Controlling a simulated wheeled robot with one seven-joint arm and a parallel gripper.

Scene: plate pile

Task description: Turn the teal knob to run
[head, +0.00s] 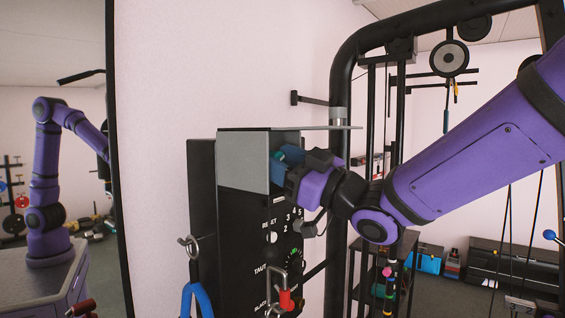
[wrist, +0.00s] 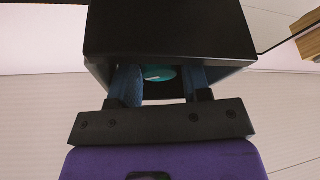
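The teal knob (wrist: 158,74) shows in the wrist view, deep under a dark hood (wrist: 170,30), with a pale pointer line on its face. In the head view only a teal sliver (head: 277,166) shows inside the grey hood (head: 243,160). My gripper (head: 281,163) reaches into the hood from the right. The fingertips are partly hidden by the hood. The run mark is not visible.
The black panel (head: 257,245) below the hood carries a white button, a numbered dial (head: 297,254) and a red-handled part (head: 286,299). A blue loop (head: 197,298) hangs at its left. A mirror stands at the left. A black rack frame (head: 341,120) rises close behind my wrist.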

